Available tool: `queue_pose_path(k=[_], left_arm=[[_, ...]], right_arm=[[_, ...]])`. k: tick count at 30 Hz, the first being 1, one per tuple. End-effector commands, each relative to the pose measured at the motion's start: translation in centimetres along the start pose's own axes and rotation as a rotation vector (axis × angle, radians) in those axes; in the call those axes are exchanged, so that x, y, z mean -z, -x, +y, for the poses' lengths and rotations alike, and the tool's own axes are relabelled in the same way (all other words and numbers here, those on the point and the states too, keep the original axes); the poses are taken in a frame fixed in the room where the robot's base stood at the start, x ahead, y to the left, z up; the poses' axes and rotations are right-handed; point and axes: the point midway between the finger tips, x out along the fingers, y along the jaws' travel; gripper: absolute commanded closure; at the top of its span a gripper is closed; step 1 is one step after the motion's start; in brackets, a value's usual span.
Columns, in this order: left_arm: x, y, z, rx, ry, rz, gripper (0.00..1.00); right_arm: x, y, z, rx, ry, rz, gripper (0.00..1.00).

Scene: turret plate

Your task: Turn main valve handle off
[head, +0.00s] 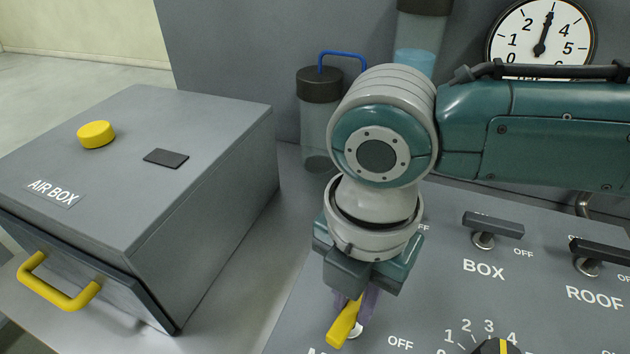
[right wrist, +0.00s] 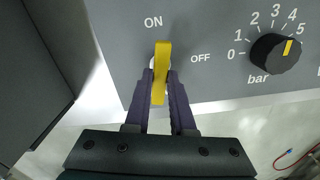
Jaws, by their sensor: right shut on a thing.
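The yellow valve handle (head: 344,324) is at the bottom centre of the head view, on the grey panel. In the right wrist view the yellow handle (right wrist: 161,60) stands lengthwise, lined up with the ON mark. The OFF mark (right wrist: 200,58) is to its right. My right gripper (head: 356,300) reaches down over the handle. In the right wrist view its two purple fingers (right wrist: 160,86) are shut on the handle from both sides. The handle's label is mostly cut off in the head view. My left gripper is not in view.
A grey air box (head: 215,140) with a yellow grip stands at the left. The BOX handle (head: 493,225) and ROOF handle (head: 600,251) are on the panel to the right. A black bar knob (right wrist: 276,55) is right of the valve. A gauge (head: 541,35) is behind.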

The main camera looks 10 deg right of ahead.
Motion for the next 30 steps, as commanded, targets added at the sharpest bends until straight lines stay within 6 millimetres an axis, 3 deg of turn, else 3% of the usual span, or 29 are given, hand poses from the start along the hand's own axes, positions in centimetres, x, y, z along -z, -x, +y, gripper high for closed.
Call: queue_pose_path(k=[9, 30], left_arm=[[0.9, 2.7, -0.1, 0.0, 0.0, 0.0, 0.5], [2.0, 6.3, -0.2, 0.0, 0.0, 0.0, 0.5]], right_arm=[[0.2, 0.4, 0.0, 0.002, -0.301, 0.004, 1.0], [0.2, 0.3, 0.0, 0.003, -0.963, 0.004, 1.0]])
